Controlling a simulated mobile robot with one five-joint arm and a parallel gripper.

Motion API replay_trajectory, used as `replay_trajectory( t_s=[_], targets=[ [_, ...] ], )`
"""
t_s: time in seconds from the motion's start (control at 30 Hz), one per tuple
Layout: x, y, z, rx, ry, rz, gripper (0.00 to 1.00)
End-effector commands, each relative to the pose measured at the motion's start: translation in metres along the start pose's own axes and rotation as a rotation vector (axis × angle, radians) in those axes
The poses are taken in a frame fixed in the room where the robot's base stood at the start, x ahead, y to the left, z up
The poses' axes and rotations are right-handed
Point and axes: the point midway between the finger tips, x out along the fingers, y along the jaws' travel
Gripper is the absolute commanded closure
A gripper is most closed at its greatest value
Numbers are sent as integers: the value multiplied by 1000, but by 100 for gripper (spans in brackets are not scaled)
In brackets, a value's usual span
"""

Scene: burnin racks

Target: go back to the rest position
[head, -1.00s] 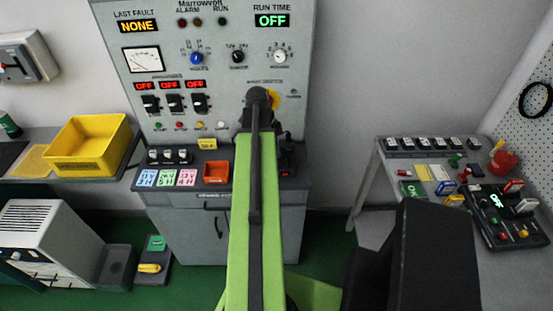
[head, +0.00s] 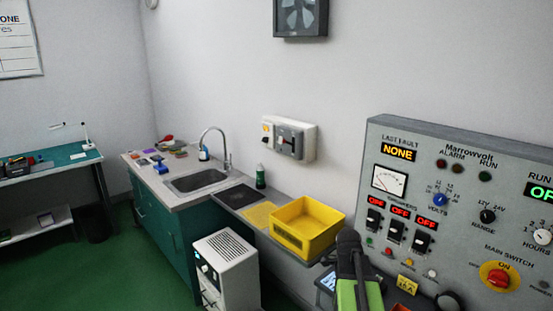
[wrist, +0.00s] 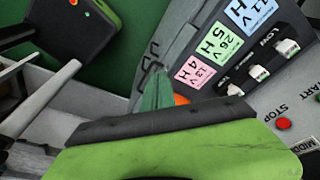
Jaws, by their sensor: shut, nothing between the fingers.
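My gripper (head: 348,240) shows in the head view as the dark end of my green arm, at the lower right in front of the control panel (head: 480,150). It looks shut and empty. The panel reads NONE under last fault, and its breaker displays read OFF. The main switch (head: 499,278) has a red knob on a yellow plate. The wrist view looks down on the panel's ledge with pink, green and blue cards (wrist: 214,55) and white-tipped switches (wrist: 259,72). A green and black part of mine covers the bottom of that view.
A yellow bin (head: 305,232) stands on the counter left of the panel. A sink (head: 197,181) is further left, and a white vented unit (head: 226,262) stands on the floor before the counter. A teal-topped bench (head: 45,164) is at far left. Green floor (head: 135,270) is open between.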

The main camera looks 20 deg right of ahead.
Motion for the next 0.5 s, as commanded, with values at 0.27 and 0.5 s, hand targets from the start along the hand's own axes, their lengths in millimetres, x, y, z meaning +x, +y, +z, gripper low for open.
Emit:
replay_trajectory(
  t_s=[0.27, 0.5],
  targets=[
    [-35, 39, 212, -732, -57, -78, 100],
    [-51, 97, 307, -1430, -105, -145, 100]
  ],
)
